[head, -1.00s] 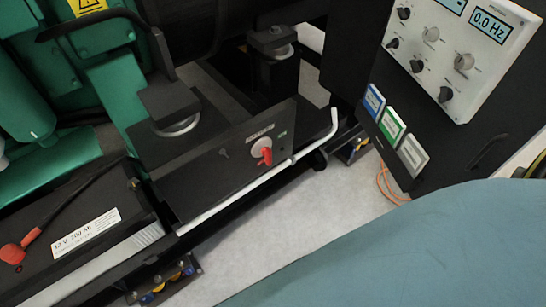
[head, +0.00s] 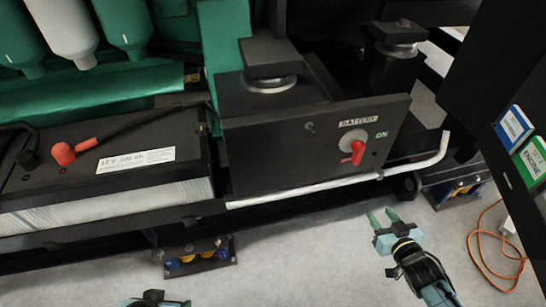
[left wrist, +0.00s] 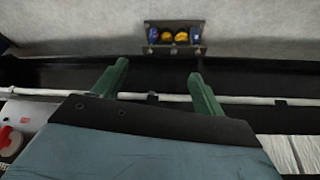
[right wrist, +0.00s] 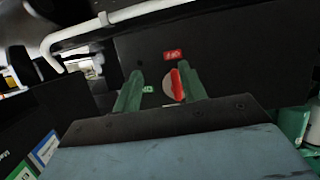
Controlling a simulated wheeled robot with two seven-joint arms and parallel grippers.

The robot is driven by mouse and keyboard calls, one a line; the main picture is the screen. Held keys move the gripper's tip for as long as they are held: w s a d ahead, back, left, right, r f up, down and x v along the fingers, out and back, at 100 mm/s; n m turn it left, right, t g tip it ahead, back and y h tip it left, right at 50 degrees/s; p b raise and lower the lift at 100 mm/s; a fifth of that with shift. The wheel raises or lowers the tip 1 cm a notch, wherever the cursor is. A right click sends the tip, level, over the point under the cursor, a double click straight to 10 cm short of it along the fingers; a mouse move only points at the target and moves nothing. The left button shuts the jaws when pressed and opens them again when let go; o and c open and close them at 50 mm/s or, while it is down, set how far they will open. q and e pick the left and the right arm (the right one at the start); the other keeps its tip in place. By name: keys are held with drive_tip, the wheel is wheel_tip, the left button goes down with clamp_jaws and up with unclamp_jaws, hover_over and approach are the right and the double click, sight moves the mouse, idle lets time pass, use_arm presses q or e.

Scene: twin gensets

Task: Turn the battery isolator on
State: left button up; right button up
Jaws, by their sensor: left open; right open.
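The battery isolator is a red handle (head: 358,152) on a pale round plate, set in a black panel (head: 270,150) labelled BATTERY. A green ON label (head: 381,134) is to its upper right. The handle's lower end is by a red label, which reads OFF in the right wrist view (right wrist: 173,55). My right gripper (head: 384,214) is open and empty, below the panel and apart from the handle. In the right wrist view the handle (right wrist: 178,85) shows beside the right-hand finger. My left gripper (left wrist: 158,70) is open and empty; only a bit shows at the head view's bottom edge.
A white bent rail (head: 310,188) runs along the panel's lower front, between my right gripper and the panel in the head view. A black battery (head: 100,175) with a red terminal cap is at left. An orange cable (head: 478,255) lies on the floor at right.

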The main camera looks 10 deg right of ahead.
drive_tip(key=w+r+t+y+b, duration=0.1)
drive_tip(key=w+r+t+b, duration=0.25)
drive_tip(key=r, duration=0.55)
drive_tip(key=b, duration=0.3)
approach(362, 152)
drive_tip(key=w, duration=0.3)
drive_tip(key=shift+n, duration=0.5)
drive_tip(key=w+b, duration=0.1)
drive_tip(key=w, duration=0.1)
drive_tip(key=w+b, duration=0.1)
drive_tip(key=w, duration=0.2)
drive_tip(key=shift+w+a+f, duration=0.1)
drive_tip(key=shift+w+a, duration=0.05)
drive_tip(key=shift+w, duration=0.15)
use_arm(q)
drive_tip(key=w+d+r+t+h, duration=0.1)
drive_tip(key=w+d+r+t, duration=0.1)
drive_tip(key=r, duration=0.5)
drive_tip(key=w+d+r+t+h, duration=0.2)
drive_tip(key=w+r+t, duration=0.2)
drive_tip(key=r+t, duration=0.3)
drive_tip(key=w+d+r+t+h, duration=0.1)
drive_tip(key=w+d+r+t, duration=0.1)
drive_tip(key=r, duration=0.6)
drive_tip(key=shift+w+m+t, duration=0.4)
drive_tip(key=shift+w+t, duration=0.3)
drive_tip(key=shift+t, duration=0.6)
use_arm(e)
drive_tip(key=shift+w, duration=0.5)
